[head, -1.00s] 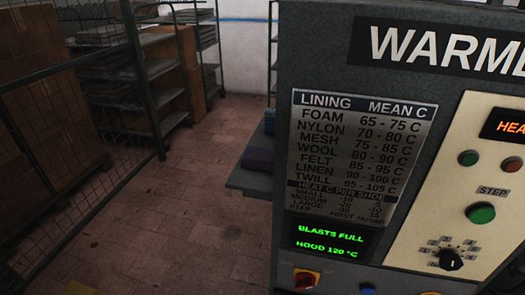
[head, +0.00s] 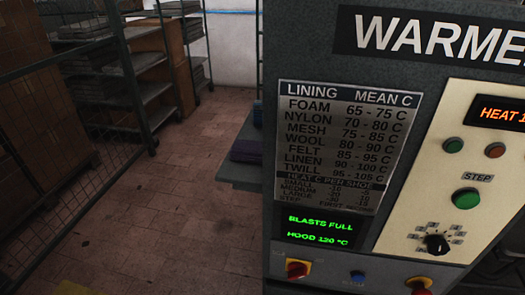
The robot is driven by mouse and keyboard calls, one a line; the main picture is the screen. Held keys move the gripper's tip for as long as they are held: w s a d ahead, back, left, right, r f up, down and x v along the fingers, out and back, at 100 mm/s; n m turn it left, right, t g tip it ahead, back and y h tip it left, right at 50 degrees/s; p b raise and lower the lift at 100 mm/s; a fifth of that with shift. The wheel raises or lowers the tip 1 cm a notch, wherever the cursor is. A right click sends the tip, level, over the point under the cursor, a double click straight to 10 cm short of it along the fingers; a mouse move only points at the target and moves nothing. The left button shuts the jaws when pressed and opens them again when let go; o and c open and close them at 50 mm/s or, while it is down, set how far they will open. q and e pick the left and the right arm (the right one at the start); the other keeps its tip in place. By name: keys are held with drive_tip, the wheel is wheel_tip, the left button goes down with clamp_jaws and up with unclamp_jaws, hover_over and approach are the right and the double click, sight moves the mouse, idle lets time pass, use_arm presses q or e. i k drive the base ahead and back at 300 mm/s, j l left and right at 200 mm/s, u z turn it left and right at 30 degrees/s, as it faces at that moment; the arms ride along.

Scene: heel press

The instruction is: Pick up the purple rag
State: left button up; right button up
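A dark purple folded cloth (head: 246,150), which looks like the purple rag, lies on a grey bench or shelf (head: 239,174) behind the left edge of the warmer machine. The machine hides its right part. A blue thing (head: 258,114) stands just behind it, also mostly hidden. Neither of my grippers shows in the head view.
The large grey warmer machine (head: 330,65) fills the right side, with a lining chart, a green-lit display, buttons and a dial. A mesh fence (head: 60,200) and shelving racks (head: 150,60) stand at left. The tiled floor (head: 170,215) between is clear.

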sight(247, 151)
drive_tip(key=z, duration=0.4)
drive_tip(key=i+j+z, duration=0.1)
drive_tip(key=z, duration=0.25)
drive_tip(key=j+z, duration=0.15)
drive_tip(key=z, duration=0.25)
drive_tip(key=j+z, duration=0.1)
drive_tip(key=z, duration=0.3)
drive_tip(key=j+z, duration=0.25)
drive_tip(key=j, duration=0.3)
drive_tip(key=j+z, duration=0.3)
drive_tip(key=j, duration=0.2)
drive_tip(key=j+z, duration=0.25)
drive_tip(key=j, duration=0.3)
drive_tip(key=k+j+z, duration=0.25)
drive_tip(key=j, duration=0.25)
drive_tip(key=j+z, duration=0.3)
drive_tip(key=j, duration=0.2)
drive_tip(key=k, duration=0.05)
